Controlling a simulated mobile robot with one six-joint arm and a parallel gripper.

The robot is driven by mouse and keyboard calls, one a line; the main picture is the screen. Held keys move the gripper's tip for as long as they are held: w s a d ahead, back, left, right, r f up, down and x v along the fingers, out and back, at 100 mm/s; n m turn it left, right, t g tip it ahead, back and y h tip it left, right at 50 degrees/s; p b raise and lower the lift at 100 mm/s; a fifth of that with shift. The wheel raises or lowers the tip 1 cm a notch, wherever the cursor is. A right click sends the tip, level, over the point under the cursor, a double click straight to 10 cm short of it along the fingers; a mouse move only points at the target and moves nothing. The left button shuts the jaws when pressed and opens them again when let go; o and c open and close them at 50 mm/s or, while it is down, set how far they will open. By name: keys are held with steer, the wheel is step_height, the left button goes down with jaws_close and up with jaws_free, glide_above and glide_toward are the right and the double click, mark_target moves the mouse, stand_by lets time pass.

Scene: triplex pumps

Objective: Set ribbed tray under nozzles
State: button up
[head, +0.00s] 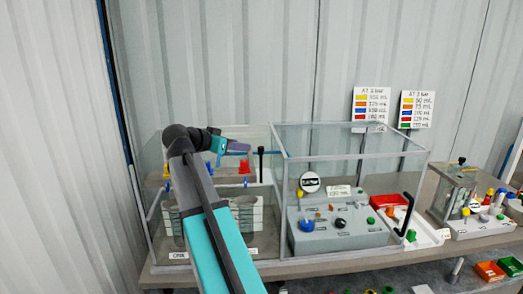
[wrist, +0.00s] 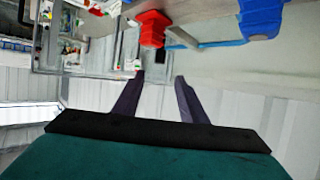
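My gripper (head: 239,146) is raised at the left clear enclosure in the head view, at about the height of its nozzles. In the wrist view its two dark purple fingers (wrist: 160,80) stand apart with nothing between them. A red nozzle (head: 244,167) hangs from a bar just below the gripper; it also shows in the wrist view (wrist: 152,28). A blue nozzle (wrist: 262,16) is beside it there. A yellow nozzle (head: 166,170) is at the left. Pale ribbed shapes (head: 243,203) stand low in the enclosure, partly behind my arm. I cannot tell which is the ribbed tray.
The middle enclosure (head: 357,156) has clear walls and a grey control box (head: 338,236) inside. A white tray (head: 432,234) lies at its right. A smaller pump unit (head: 456,190) stands farther right. Two price-like signs (head: 372,104) stand behind. Red and green bins (head: 490,271) are below.

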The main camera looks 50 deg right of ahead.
mark_target(260, 147)
steer(key=shift+d, duration=0.1)
steer(key=p+x, duration=0.5)
steer(key=x, duration=0.7)
steer(key=shift+d, duration=0.25)
steer(key=shift+d+f, duration=0.4)
steer(key=shift+d, duration=0.2)
jaws_close()
